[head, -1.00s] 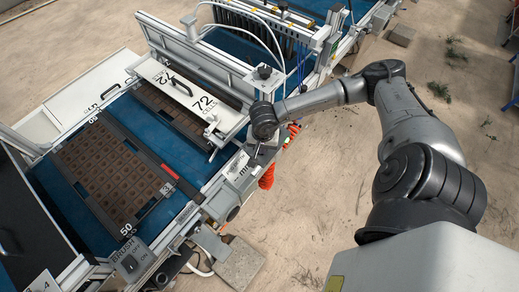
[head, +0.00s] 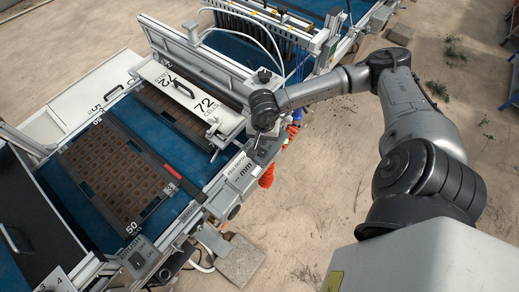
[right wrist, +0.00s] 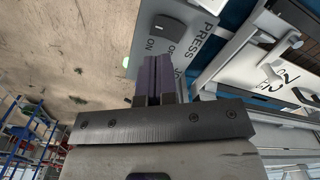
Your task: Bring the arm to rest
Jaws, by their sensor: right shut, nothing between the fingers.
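My right arm (head: 415,110) comes in from the right side of the head view and reaches over to the near rail of the seeder. My right gripper (head: 258,143) is at its end, beside the control boxes on that rail, and is small in this view. In the right wrist view the two fingers of my right gripper (right wrist: 154,75) are together with nothing between them. They point toward a grey box with a dark rocker switch (right wrist: 168,32) marked ON and PRESS. I cannot tell whether the fingertips touch the box. My left gripper is not in view.
The tray seeder has a blue belt (head: 165,150) carrying a brown cell tray (head: 105,170). A white cover marked 72 CELLS (head: 190,95) sits over another tray. Sandy floor (head: 320,190) is open between machine and arm.

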